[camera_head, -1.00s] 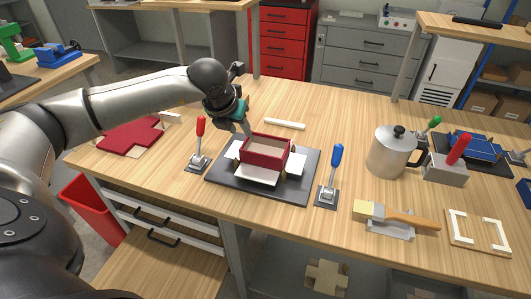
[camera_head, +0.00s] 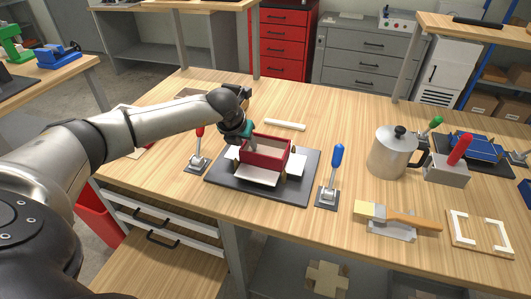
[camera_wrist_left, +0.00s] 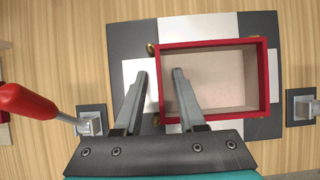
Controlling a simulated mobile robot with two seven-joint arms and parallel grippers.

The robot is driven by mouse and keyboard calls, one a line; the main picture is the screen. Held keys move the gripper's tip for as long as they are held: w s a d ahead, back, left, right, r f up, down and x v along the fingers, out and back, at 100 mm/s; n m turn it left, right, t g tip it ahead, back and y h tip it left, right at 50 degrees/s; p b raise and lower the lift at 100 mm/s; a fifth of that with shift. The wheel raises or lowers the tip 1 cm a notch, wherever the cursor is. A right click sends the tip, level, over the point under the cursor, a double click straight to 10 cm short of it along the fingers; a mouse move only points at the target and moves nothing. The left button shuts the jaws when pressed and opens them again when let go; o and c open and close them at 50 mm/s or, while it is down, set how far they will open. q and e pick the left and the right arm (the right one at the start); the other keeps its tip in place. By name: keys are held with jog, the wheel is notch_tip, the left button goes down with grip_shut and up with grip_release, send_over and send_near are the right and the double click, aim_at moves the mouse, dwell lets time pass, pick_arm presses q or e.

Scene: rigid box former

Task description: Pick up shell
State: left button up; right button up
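The shell is a red-walled open box (camera_head: 263,160) on a dark base plate (camera_head: 300,190), with white flaps (camera_head: 258,177) spread around it. In the left wrist view the shell (camera_wrist_left: 210,44) shows its pale inside. My left gripper (camera_head: 244,147) is at the shell's left wall. In the wrist view its fingers (camera_wrist_left: 160,75) are apart, one outside the wall and one over the inside of the box. I cannot tell whether either finger touches the wall. My right gripper is not in view.
A red-handled clamp (camera_head: 200,140) and a blue-handled clamp (camera_head: 336,160) stand either side of the plate. A white stick (camera_head: 285,125) lies behind. A metal pot (camera_head: 390,155), a brush (camera_head: 400,217) and a pale frame (camera_head: 480,232) are to the right.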

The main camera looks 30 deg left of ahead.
pick_arm(q)
grip_shut()
dwell(1.4)
